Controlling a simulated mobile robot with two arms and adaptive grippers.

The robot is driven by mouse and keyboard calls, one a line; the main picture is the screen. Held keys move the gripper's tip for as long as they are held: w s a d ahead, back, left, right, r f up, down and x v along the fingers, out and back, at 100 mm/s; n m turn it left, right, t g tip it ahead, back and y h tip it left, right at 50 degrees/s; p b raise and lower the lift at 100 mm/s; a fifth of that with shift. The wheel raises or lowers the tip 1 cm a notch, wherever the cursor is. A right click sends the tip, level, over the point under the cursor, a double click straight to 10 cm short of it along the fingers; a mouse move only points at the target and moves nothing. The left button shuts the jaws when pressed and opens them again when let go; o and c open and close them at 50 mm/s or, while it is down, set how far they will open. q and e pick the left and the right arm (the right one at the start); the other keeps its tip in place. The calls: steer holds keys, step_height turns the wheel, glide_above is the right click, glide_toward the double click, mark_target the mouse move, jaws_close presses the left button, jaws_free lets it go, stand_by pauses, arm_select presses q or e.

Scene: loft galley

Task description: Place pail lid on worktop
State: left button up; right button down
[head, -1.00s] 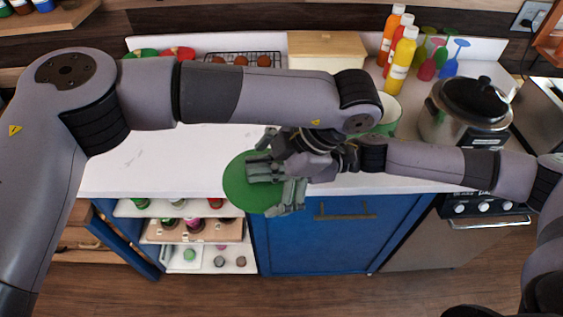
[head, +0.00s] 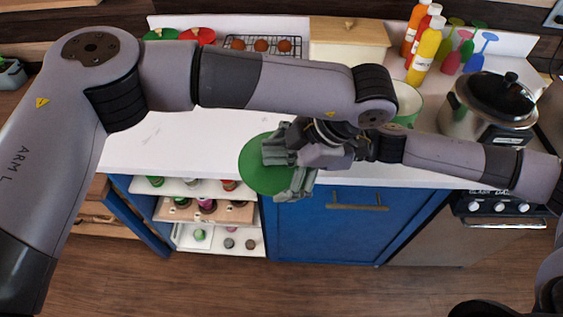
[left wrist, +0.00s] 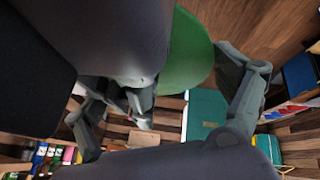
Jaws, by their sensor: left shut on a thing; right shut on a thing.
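The pail lid is a green disc (head: 257,174), held in the air over the front edge of the white worktop (head: 165,145). My left gripper (head: 292,184) is shut on the lid at its right side. My right gripper (head: 276,150), just above it in the picture, is also shut on the lid. The two hands overlap, so the exact contacts are partly hidden. In the left wrist view the lid (left wrist: 190,52) shows as a large green surface close to the fingers.
A white and green pail-like container (head: 408,101) stands behind my arms. A steel pot (head: 490,108), bottles (head: 425,50) and a cream box (head: 348,40) stand further back and right. The worktop's left part is clear. Open shelves (head: 215,213) lie below.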

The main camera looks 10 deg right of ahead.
arm_select(q)
steer(key=o, duration=0.9)
steer(key=shift+w, duration=0.2)
steer(key=shift+r, duration=0.1)
steer(key=v, duration=1.2)
steer(key=shift+s, duration=0.15)
